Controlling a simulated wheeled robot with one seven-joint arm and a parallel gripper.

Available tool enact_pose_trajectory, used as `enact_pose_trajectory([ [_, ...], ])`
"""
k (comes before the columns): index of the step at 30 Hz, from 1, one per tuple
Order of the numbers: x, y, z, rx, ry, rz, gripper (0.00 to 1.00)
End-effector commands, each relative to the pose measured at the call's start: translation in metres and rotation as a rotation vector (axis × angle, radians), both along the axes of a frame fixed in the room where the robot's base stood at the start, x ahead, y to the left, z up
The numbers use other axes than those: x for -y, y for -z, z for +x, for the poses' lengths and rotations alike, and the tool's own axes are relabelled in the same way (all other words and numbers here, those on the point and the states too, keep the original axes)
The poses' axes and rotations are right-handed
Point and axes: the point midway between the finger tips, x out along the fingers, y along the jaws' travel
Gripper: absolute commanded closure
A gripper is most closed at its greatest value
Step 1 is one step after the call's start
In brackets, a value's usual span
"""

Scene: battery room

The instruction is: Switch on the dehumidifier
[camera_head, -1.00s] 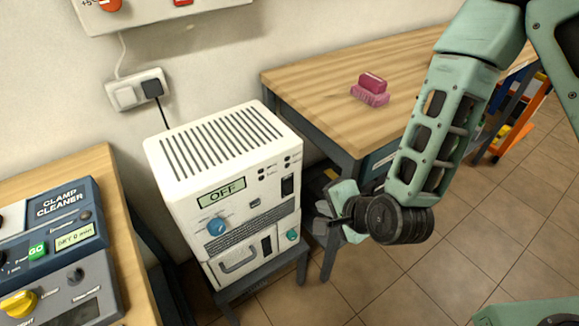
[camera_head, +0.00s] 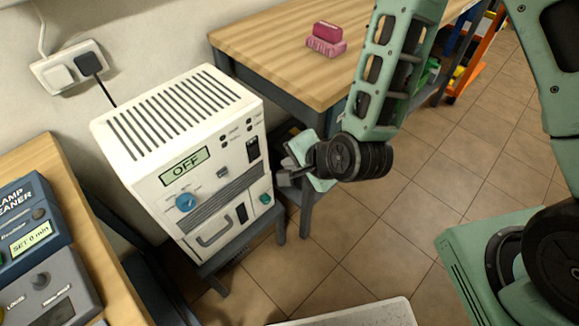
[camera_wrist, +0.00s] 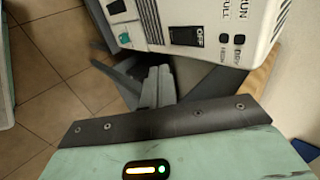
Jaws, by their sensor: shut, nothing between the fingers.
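The dehumidifier (camera_head: 217,185) is a white box with a slotted top, standing on a small dark stand. Its display (camera_head: 185,164) reads OFF. Its front has a blue knob (camera_head: 185,202), a black switch (camera_head: 252,148) and a teal button (camera_head: 265,198). In the wrist view the black switch (camera_wrist: 186,37) has OFF lettering at its edge, with two dark indicator lamps marked RUN and FULL beside it. My gripper (camera_head: 285,175) is shut and empty, just right of the dehumidifier's front. In the wrist view my fingers (camera_wrist: 158,85) are below the panel, apart from the switch.
A wooden table (camera_head: 285,75) with a pink brush-like block (camera_head: 326,40) stands behind my gripper. A clamp cleaner (camera_head: 30,235) sits on a wooden bench at left. Tiled floor at right is open.

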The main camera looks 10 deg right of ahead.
Motion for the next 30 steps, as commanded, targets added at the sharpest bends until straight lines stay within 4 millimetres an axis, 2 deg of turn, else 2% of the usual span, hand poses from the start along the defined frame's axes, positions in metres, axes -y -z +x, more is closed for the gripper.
enact_pose_trajectory([
  [1, -0.001, 0.008, 0.002, 0.004, -0.001, 0.002, 1.0],
  [10, -0.008, 0.017, 0.011, -0.001, -0.001, 0.002, 1.0],
  [21, -0.035, 0.066, 0.05, -0.002, -0.001, 0.001, 1.0],
  [24, -0.044, 0.065, 0.064, 0.001, -0.001, 0.002, 1.0],
  [30, -0.054, 0.068, 0.079, 0.0, 0.001, 0.001, 1.0],
])
